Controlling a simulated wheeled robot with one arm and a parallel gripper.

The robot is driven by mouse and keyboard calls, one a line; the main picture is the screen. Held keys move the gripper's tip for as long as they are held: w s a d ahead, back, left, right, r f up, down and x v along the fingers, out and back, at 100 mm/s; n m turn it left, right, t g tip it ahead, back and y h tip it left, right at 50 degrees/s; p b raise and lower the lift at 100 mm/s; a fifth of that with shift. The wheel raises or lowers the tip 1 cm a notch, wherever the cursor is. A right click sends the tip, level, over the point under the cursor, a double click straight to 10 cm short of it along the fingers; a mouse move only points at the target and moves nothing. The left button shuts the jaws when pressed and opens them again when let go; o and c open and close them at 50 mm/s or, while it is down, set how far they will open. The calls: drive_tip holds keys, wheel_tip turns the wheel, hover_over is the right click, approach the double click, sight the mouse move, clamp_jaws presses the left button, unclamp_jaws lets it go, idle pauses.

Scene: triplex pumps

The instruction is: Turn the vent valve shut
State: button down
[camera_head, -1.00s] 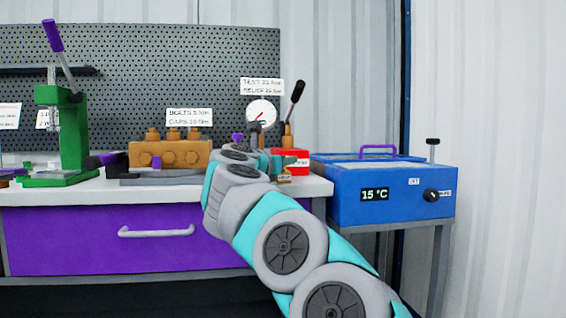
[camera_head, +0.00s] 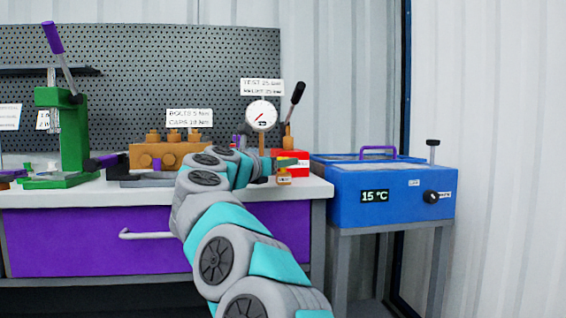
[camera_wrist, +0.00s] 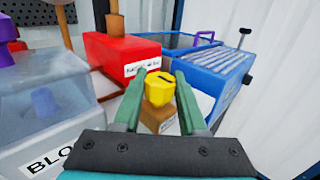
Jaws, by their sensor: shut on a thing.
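The vent valve appears to be the small yellow knob (camera_wrist: 159,90) with a dark mark on top, on a brown block (camera_wrist: 158,119) in the wrist view. In the head view its labelled brown block (camera_head: 284,180) shows at the bench's right front. My gripper (camera_wrist: 158,82) has its two teal fingers on either side of the knob and is shut on it. In the head view my gripper (camera_head: 286,163) reaches in from the left and hides most of the knob. I cannot read the mark's setting clearly.
A red box (camera_wrist: 122,57) stands just behind the knob, and a clear box (camera_wrist: 45,100) is close on the left. A blue bath (camera_head: 390,195) reading 15 °C stands right of the bench. A gauge (camera_head: 261,114) and a black-handled lever (camera_head: 295,96) rise behind.

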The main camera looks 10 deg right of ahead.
drive_tip(key=shift+c, duration=2.3)
unclamp_jaws()
drive_tip(key=v, duration=0.7)
drive_tip(key=shift+s+a, duration=0.25)
